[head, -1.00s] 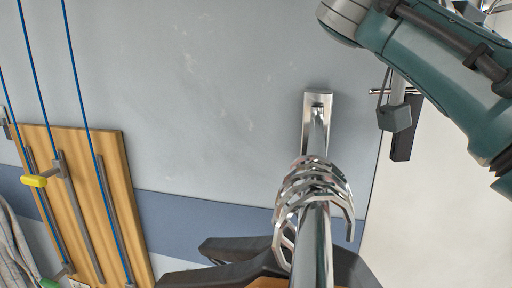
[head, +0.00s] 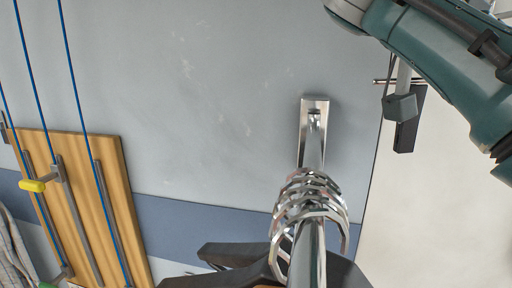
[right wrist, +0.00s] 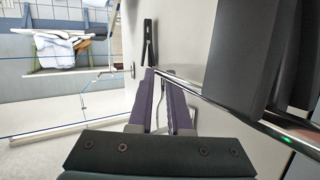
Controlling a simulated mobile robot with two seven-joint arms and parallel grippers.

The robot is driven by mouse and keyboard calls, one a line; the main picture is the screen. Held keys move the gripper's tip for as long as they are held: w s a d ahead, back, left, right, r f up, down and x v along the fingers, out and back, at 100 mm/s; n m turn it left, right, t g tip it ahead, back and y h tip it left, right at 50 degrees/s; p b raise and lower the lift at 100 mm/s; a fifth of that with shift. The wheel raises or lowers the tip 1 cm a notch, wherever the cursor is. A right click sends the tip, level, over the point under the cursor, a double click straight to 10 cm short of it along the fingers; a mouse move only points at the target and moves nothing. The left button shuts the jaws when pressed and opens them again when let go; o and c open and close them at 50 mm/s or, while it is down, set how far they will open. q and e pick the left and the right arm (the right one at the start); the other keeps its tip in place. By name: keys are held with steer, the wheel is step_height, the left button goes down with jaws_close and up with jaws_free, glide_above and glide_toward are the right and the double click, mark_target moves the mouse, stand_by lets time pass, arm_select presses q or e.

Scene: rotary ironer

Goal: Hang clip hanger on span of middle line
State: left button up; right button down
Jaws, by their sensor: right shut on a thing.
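Blue lines run down at the left of the head view; the middle line (head: 33,88) passes in front of a wooden board. Blue lines also show at the left of the right wrist view (right wrist: 50,133). My right gripper (right wrist: 164,75) has purple fingers, close to the metal rail. A thin metal wire (right wrist: 155,118) shows between them, seemingly part of the clip hanger; the rest of it is hidden or cannot be made out. My left gripper is in neither view.
A metal rail (head: 311,150) juts from the wall, with several hanger hooks (head: 308,205) and dark hangers (head: 232,255) on it. The wooden board (head: 105,165) has a yellow handle (head: 32,186) in front. Folded cloths (right wrist: 65,48) lie on a shelf.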

steer(key=shift+d+r, duration=0.1)
steer(key=shift+r, duration=0.1)
steer(key=shift+w+d+r, duration=0.1)
steer(key=shift+d+r, duration=0.3)
steer(key=shift+d, duration=0.1)
steer(key=shift+d, duration=0.1)
